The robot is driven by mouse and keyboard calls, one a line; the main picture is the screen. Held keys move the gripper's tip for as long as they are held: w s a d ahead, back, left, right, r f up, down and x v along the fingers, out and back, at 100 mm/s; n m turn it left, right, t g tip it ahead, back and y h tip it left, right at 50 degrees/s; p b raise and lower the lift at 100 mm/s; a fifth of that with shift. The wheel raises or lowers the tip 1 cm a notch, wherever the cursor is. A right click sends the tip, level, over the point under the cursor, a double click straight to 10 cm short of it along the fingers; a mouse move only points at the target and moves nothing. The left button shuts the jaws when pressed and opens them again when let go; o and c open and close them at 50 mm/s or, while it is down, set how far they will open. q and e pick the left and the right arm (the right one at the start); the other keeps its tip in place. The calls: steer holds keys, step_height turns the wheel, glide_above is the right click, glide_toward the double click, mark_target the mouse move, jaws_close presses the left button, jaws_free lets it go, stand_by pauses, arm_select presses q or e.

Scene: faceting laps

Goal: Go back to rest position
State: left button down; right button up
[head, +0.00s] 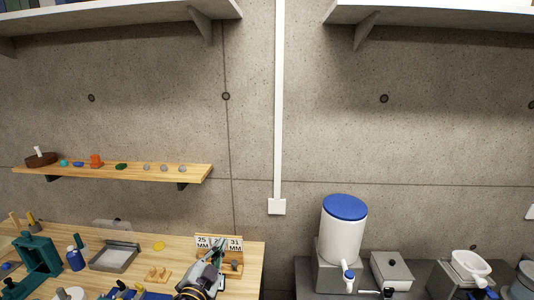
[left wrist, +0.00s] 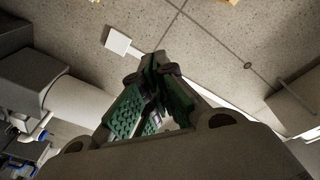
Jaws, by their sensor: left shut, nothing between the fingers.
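My left gripper (head: 221,246) is at the bottom of the head view, over the right end of the wooden bench, in front of the number cards. In the left wrist view its green-padded fingers (left wrist: 156,68) meet at the tips, with nothing held between them. My right gripper is not in view.
The wooden bench (head: 185,250) carries a green press (head: 38,258), a grey tray (head: 114,258) and number cards (head: 203,242). A wooden shelf (head: 130,173) is above it. A white tank (head: 343,232) with a blue lid stands on the right, beside a grey box (head: 392,270).

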arm_select(q)
steer(key=s+a+f+n+g+y, duration=0.5)
steer(key=s+a+f+n+g, duration=0.25)
steer(key=s+f, duration=0.4)
steer(key=s+f+g+h, duration=0.1)
steer(key=s+f+g, duration=0.3)
steer(key=s, duration=0.3)
steer(key=s+f+g+h, duration=0.1)
steer(key=s+f+g, duration=0.25)
steer(key=s, duration=0.45)
step_height(320, 180, down, 33)
steer(key=s, duration=0.2)
steer(key=s+a+f+g, duration=0.1)
steer(key=s+a+f, duration=0.1)
steer(key=s+f, duration=0.8)
steer(key=s+a+f+g, duration=0.1)
steer(key=s+a+f, duration=0.1)
steer(key=s+f, duration=0.8)
steer(key=shift+s+a+f+y, duration=0.2)
steer(key=shift+s+f+y, duration=0.1)
steer(key=shift+s, duration=1)
steer(key=shift+n, duration=0.25)
